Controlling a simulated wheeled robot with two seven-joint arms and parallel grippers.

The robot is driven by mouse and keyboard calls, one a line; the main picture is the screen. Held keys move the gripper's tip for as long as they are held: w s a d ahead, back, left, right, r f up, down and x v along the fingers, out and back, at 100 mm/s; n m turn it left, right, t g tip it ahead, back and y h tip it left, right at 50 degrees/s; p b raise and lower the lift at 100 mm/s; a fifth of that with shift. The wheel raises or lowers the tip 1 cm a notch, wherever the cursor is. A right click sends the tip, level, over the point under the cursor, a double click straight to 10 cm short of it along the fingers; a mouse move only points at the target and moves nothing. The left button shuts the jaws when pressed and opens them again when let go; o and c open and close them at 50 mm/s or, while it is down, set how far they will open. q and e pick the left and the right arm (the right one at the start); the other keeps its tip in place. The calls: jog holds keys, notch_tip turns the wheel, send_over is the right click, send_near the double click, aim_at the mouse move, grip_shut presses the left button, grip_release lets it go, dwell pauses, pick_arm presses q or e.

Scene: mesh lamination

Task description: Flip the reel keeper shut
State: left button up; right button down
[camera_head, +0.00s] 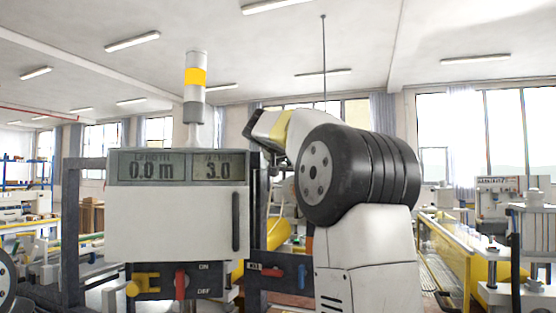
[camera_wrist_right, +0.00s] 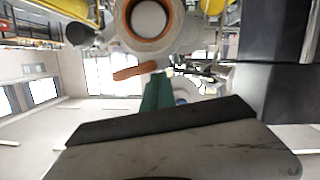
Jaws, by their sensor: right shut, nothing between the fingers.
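A white roll end with an orange ring (camera_wrist_right: 150,22) shows at the top of the right wrist view. Just below it an orange flat lever (camera_wrist_right: 133,71) sticks out to the left; it may be the reel keeper, but I cannot tell its position for sure. A green part (camera_wrist_right: 158,92) stands below the lever. My right gripper (camera_wrist_right: 165,122) appears as a dark and grey block across the bottom of that view, shut and empty, apart from the lever as far as I can see. In the head view my right arm hides the fingertips. My left gripper is out of view.
The machine's display panel (camera_head: 176,167) reads 0.0 m and 3.0, with a signal tower (camera_head: 195,88) on top. Yellow (camera_head: 146,282), red and blue levers sit below. A dark block (camera_wrist_right: 275,95) fills the right side of the wrist view.

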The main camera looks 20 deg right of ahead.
jog(key=shift+w+a+f, duration=0.1)
jog(key=shift+a+f, duration=0.05)
jog(key=shift+f, duration=0.2)
jog(key=shift+r, duration=0.1)
jog(key=s+a+r, duration=0.2)
jog(key=s+a, duration=0.1)
jog(key=s, duration=0.4)
jog(key=s+a+r, duration=0.2)
jog(key=s+a, duration=0.1)
jog(key=s, duration=0.4)
jog(key=shift+s+a+r, duration=0.3)
jog(key=shift+r, duration=0.1)
